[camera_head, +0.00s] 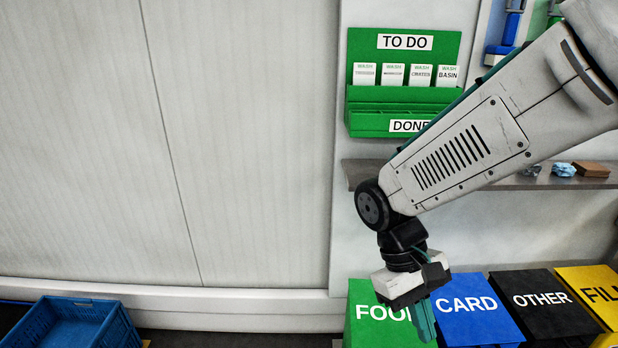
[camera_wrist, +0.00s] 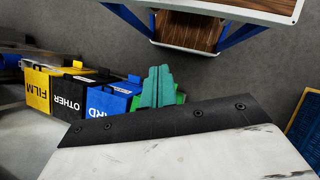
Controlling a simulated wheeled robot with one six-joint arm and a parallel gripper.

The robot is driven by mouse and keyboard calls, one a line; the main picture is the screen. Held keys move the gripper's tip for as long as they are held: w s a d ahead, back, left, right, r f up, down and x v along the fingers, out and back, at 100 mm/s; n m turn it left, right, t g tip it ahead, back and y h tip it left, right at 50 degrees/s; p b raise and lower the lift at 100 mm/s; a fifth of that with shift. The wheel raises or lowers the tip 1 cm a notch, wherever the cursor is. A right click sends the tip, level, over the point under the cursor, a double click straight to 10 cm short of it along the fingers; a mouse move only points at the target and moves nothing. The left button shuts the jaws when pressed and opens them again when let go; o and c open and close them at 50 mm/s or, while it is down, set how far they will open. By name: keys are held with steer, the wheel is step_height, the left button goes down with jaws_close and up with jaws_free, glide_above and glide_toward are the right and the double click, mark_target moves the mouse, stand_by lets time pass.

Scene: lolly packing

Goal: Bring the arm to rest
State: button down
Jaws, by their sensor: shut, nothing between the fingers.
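My gripper (camera_head: 424,318) hangs at the end of my arm in the head view, with its teal fingers pointing down in front of the green FOOD bin (camera_head: 362,318) and the blue CARD bin (camera_head: 470,306). The fingers are together and hold nothing. In the wrist view the teal fingers (camera_wrist: 158,88) also show closed, in front of part of a green bin. My arm reaches in from the upper right of the head view, bent downward at the wrist.
A black OTHER bin (camera_head: 545,303) and a yellow FILM bin (camera_head: 592,288) stand to the right. A green TO DO board (camera_head: 403,112) hangs above a grey shelf (camera_head: 520,184) with small items. A blue crate (camera_head: 85,325) sits at lower left.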

steer(key=s+d+r+m+t+y, duration=0.3)
steer(key=s+d+r+t, duration=0.3)
steer(key=r, duration=0.5)
steer(key=s+d+m, duration=0.1)
steer(key=d, duration=0.1)
steer(key=shift+s+d+r+m+y, duration=0.15)
steer(key=shift+d+r+m+y, duration=0.15)
